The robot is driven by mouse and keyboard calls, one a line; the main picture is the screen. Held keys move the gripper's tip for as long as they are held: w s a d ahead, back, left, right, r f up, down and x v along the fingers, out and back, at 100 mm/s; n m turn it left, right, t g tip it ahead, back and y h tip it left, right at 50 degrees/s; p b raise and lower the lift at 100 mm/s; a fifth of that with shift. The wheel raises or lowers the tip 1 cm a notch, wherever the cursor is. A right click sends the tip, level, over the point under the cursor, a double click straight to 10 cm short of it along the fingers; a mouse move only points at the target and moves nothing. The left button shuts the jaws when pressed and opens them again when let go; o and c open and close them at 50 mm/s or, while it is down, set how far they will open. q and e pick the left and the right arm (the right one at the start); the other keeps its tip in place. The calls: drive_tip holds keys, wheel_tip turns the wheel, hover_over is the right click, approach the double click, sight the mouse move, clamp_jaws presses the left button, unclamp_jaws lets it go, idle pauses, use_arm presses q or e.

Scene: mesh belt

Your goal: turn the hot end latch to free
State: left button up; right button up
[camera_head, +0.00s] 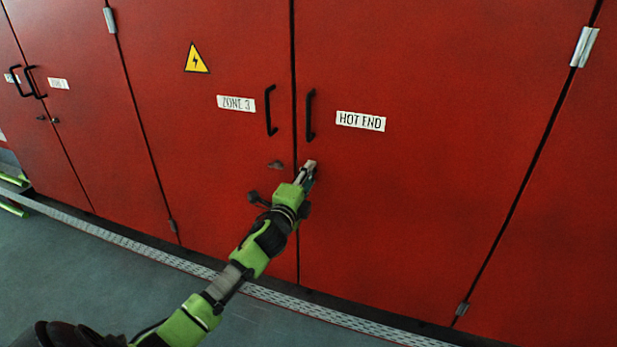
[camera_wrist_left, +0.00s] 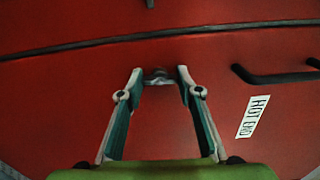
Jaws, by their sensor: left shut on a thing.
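The red hot end door (camera_head: 430,210) carries a white HOT END label (camera_head: 360,121) and a black bar handle (camera_head: 310,115). My left gripper (camera_head: 309,166) is at the door's left edge, below that handle. In the left wrist view its two fingertips (camera_wrist_left: 161,75) stand on either side of the small grey hot end latch (camera_wrist_left: 157,77) and are shut on it. The fingers cover most of the latch in the head view, and I cannot tell which way it is turned. The label also shows in the left wrist view (camera_wrist_left: 253,116). My right gripper is not in view.
The ZONE 3 door (camera_head: 215,145) adjoins on the left, with its own black handle (camera_head: 269,110) and small latch (camera_head: 276,164). A yellow warning triangle (camera_head: 196,60) is on it. A perforated metal strip (camera_head: 135,246) runs along the floor below the doors.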

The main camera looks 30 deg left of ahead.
use_arm(q)
drive_tip(key=shift+n, duration=0.4)
drive_tip(key=o, duration=1.1)
drive_tip(key=v, duration=1.2)
drive_tip(key=shift+a, duration=0.1)
drive_tip(key=shift+f, duration=0.1)
